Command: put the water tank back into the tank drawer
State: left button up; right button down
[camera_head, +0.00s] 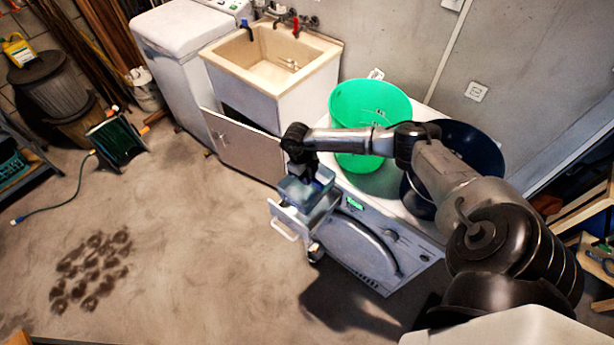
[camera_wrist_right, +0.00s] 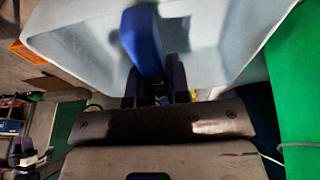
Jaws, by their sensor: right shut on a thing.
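The water tank (camera_head: 292,191) is a translucent pale blue box with a darker blue handle. It is at or just above the open tank drawer (camera_head: 288,217), and I cannot tell whether its base touches the drawer. The drawer is light grey with a white front handle and sticks out from the top left of the white front-loading machine (camera_head: 345,248). My right gripper (camera_head: 309,178) is shut on the tank's blue handle. In the right wrist view the fingers (camera_wrist_right: 155,78) stand around the blue handle (camera_wrist_right: 143,42), with the pale tank walls (camera_wrist_right: 75,40) behind. My left gripper is not in view.
A green basket (camera_head: 365,103) and a dark blue basket (camera_head: 470,150) stand on the machine top close to my right arm. A sink cabinet with an open door (camera_head: 240,145) stands left of the drawer. The floor (camera_head: 190,240) in front is largely clear.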

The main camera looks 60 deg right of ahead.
aim_at(308, 190)
jog(key=shift+f+b, duration=1.1)
jog(key=shift+f, duration=0.4)
jog(key=shift+f+b, duration=1.35)
jog(key=shift+f, duration=0.3)
jog(key=shift+f+b, duration=1.75)
jog(key=shift+f, duration=0.5)
jog(key=shift+f+b, duration=0.75)
jog(key=shift+f, duration=0.4)
jog(key=shift+d+f+b, duration=0.3)
jog(key=shift+b, duration=0.1)
jog(key=c, duration=1)
grip_release()
jog(key=shift+s, duration=0.1)
